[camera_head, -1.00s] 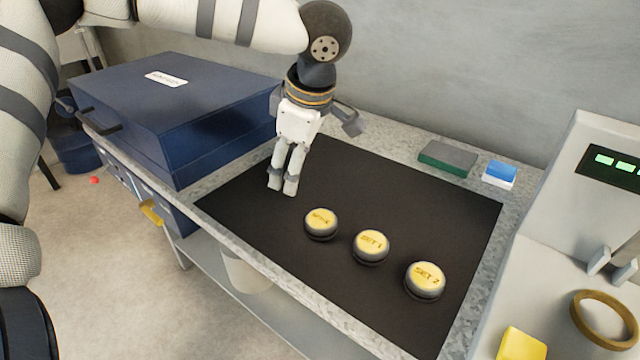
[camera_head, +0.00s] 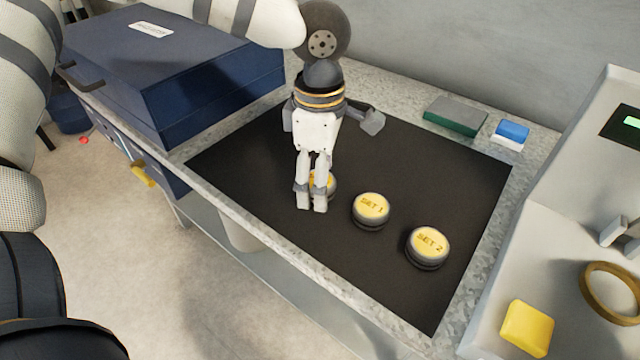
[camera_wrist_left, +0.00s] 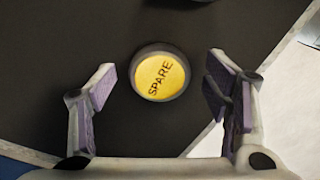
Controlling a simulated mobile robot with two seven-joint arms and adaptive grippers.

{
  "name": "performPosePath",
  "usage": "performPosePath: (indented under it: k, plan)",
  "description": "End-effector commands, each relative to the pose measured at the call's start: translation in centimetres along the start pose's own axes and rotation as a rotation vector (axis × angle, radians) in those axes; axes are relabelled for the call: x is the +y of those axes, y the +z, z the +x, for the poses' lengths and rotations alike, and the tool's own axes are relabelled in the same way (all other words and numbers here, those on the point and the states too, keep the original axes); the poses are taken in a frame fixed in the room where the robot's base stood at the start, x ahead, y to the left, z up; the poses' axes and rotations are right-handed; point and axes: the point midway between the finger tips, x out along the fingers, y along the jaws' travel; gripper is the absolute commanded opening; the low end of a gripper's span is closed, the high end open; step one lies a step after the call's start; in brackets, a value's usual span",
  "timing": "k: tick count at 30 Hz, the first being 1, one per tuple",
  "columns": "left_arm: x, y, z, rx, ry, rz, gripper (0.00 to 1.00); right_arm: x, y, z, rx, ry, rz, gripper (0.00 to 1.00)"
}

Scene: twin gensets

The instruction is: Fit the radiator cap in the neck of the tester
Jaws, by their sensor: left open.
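Three round caps with yellow tops and dark rims stand on the black mat (camera_head: 250,155). The SPARE cap (camera_head: 327,184) is partly hidden behind my left gripper (camera_head: 311,203); SET 1 (camera_head: 371,208) and SET 2 (camera_head: 428,245) are in full view. In the left wrist view the SPARE cap (camera_wrist_left: 160,77) lies between and just beyond the spread fingers of my left gripper (camera_wrist_left: 164,88), with clear gaps on both sides. A grey sloped unit (camera_head: 560,245) at the right, perhaps the tester, carries a brass-coloured ring (camera_head: 586,290). My right gripper is out of view.
A blue case (camera_head: 215,85) stands left of the mat. A green-grey block (camera_head: 455,117) and a blue-white block (camera_head: 511,133) lie along the back edge. A yellow block (camera_head: 527,327) sits on the grey unit. The mat's left part is clear.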

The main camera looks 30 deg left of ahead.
Motion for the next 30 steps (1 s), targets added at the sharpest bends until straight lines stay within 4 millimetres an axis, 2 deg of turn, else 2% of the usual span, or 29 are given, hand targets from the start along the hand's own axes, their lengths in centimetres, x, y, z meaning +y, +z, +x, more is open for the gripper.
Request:
performPosePath:
  k: [4,9,11,13,14,22,26,30]
  plan:
    - [0.0,0.0,-0.2,-0.001,0.003,0.000,0.68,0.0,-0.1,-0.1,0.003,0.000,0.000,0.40]
    - [0.0,0.0,-0.2,0.000,0.002,0.000,0.30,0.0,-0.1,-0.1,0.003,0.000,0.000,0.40]
    - [0.0,0.0,-0.2,0.000,0.002,0.000,0.17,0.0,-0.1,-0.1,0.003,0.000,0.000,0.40]
    - [0.0,0.0,-0.2,0.000,0.002,0.000,0.17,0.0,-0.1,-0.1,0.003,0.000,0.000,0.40]
    - [0.0,0.0,-0.2,0.000,0.002,0.000,0.13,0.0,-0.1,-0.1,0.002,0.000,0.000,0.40]
    - [0.1,0.0,-0.9,-0.002,0.004,-0.001,0.13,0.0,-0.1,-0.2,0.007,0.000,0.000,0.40]
    - [0.1,0.1,-3.3,-0.004,0.008,-0.001,0.13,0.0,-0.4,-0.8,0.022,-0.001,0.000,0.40]
    - [-2.5,0.5,-7.3,-0.007,0.018,0.004,0.13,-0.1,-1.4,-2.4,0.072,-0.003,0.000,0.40]
